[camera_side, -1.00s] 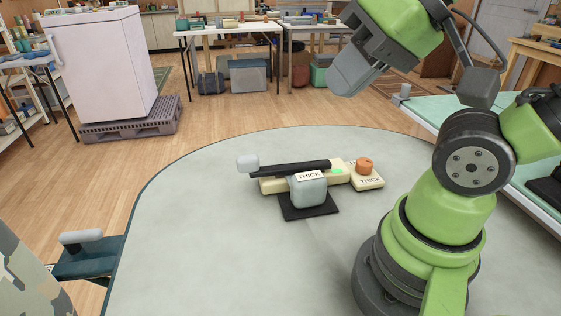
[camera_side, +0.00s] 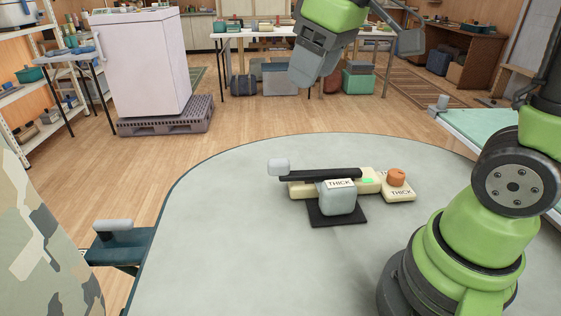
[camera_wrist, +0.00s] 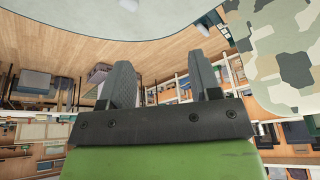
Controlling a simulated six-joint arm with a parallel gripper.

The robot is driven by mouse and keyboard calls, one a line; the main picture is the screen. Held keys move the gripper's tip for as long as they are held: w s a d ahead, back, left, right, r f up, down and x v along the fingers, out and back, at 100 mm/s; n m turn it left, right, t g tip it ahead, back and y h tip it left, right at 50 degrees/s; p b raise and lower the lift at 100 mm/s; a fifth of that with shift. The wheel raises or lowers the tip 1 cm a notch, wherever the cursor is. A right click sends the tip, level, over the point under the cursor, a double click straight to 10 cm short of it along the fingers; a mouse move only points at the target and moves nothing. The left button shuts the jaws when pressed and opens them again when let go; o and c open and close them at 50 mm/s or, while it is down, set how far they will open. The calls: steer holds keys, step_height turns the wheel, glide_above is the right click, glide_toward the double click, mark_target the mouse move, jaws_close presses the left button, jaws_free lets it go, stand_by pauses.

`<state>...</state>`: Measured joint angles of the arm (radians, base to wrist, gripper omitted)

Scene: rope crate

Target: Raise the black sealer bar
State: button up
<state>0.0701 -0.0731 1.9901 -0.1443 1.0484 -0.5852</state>
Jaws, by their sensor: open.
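The sealer stands on the grey round table (camera_side: 230,250) in the side view. Its black sealer bar (camera_side: 320,175) lies low along the cream sealer body (camera_side: 303,190), with a pale grey handle (camera_side: 279,166) at its left end. A grey block labelled THICK (camera_side: 338,198) stands in front of the bar on a black mat (camera_side: 336,217). A cream box with an orange knob (camera_side: 396,179) is at the sealer's right end. My gripper (camera_side: 304,80) is above and behind the sealer, well apart from it. It is open and empty; its fingers show apart in the wrist view (camera_wrist: 162,80).
A dark teal ledge with a grey-topped handle (camera_side: 113,228) adjoins the table's left side. A camouflage-patterned shape (camera_side: 40,250) fills the lower left. A white cabinet (camera_side: 145,65) stands on a pallet behind. The table's front left is clear.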

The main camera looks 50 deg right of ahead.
steer(key=w+d+f+n+g, duration=0.2)
steer(key=w+d+f+n, duration=0.15)
steer(key=w+f, duration=0.4)
steer(key=n+g, duration=0.2)
steer(key=n, duration=0.2)
glide_toward(278, 160)
steer(key=shift+a+f+h, duration=0.1)
steer(key=shift+a+h, duration=0.15)
steer(key=shift+h, duration=0.15)
step_height(278, 160, down, 10)
steer(key=shift+s+a+f, duration=0.1)
steer(key=shift+c, duration=0.4)
